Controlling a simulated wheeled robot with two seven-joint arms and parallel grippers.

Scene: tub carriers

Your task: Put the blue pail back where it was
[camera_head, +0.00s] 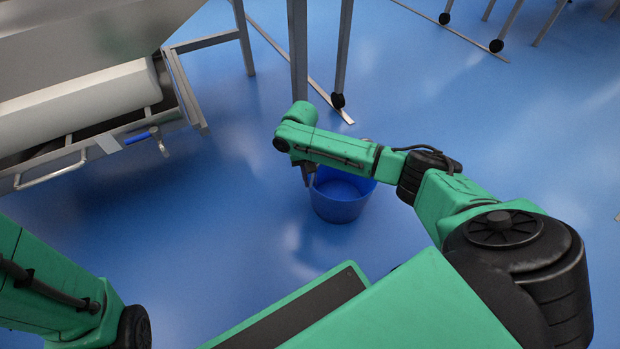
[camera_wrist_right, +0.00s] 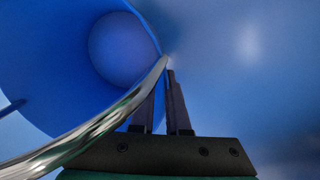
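The blue pail (camera_head: 339,207) is upright, open at the top, in the middle of the head view; part of its rim is hidden by my right arm. My right gripper (camera_head: 307,174) points down at the pail's left rim. In the right wrist view the pail's inside (camera_wrist_right: 60,65) fills the left. A shiny curved edge runs up to the fingertips of my right gripper (camera_wrist_right: 166,85), which are close together, one on each side of the pail's wall. I cannot tell whether the pail touches the floor. My left gripper is out of view.
A metal frame machine (camera_head: 75,150) with a blue-handled lever (camera_head: 140,137) stands at the left. Metal legs and a floor rail (camera_head: 300,75) are behind the pail. The blue floor (camera_head: 490,130) is clear to the right.

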